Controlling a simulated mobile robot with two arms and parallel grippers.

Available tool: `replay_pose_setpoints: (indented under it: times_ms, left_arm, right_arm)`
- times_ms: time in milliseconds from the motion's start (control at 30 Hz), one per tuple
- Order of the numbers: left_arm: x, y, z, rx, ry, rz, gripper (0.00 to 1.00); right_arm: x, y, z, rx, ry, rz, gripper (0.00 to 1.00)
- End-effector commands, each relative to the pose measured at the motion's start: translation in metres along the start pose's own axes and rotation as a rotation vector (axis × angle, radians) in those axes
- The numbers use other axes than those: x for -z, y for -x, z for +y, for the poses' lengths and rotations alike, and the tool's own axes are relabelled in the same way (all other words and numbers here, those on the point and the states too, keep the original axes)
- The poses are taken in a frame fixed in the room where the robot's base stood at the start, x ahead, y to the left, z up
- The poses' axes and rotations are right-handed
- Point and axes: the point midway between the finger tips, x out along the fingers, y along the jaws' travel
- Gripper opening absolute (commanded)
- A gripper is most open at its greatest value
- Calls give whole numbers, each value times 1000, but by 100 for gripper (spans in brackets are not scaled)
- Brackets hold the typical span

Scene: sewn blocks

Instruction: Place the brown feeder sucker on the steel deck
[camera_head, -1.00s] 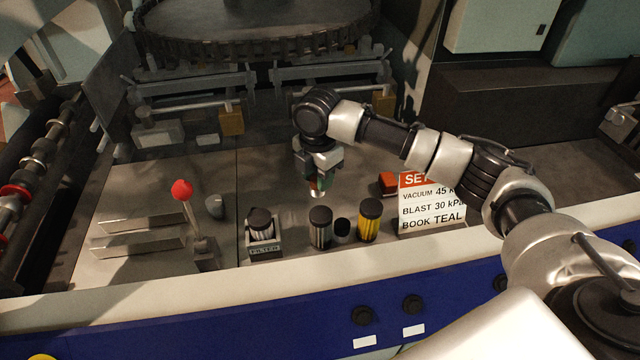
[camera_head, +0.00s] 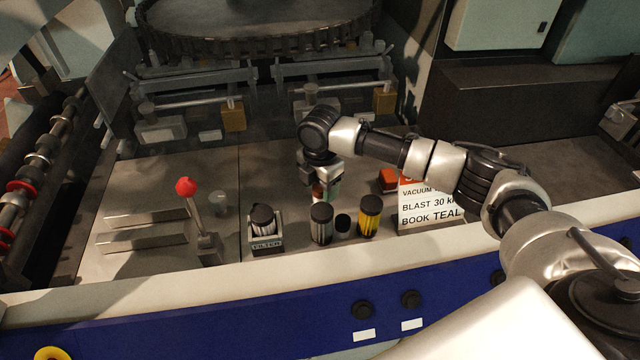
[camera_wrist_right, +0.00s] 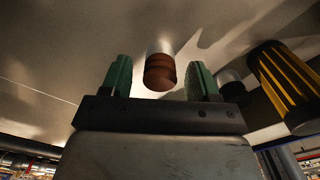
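The brown feeder sucker (camera_wrist_right: 160,73) is a ribbed brown cup with a silver fitting on its far end. In the right wrist view it lies between the two green fingers of my right gripper (camera_wrist_right: 158,80), with a gap on each side. The fingers are open around it. In the head view the sucker (camera_head: 318,191) is small and partly hidden by my right gripper (camera_head: 324,190), low over the steel deck (camera_head: 285,180). Whether its lower end touches the deck is hard to tell. My left gripper is not in view.
Close in front stand a black-and-silver cylinder (camera_head: 321,224), a small dark cylinder (camera_head: 342,226) and a yellow-and-black cylinder (camera_head: 369,216). A filter holder (camera_head: 266,243), a red-knobbed lever (camera_head: 195,210), a red block (camera_head: 388,180) and a settings sign (camera_head: 428,207) are nearby.

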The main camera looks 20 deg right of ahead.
Motion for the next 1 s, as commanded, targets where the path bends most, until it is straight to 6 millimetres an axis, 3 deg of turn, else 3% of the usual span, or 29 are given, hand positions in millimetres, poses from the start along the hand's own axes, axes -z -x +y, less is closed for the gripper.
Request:
replay_pose_setpoints:
  times_ms: [367,800,1000]
  left_arm:
    - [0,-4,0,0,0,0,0]
    - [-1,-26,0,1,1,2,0]
    - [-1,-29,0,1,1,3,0]
  right_arm:
    - [0,11,1,-2,1,-1,60]
    - [0,98,1,-4,1,0,60]
    - [0,120,1,-2,-1,1,60]
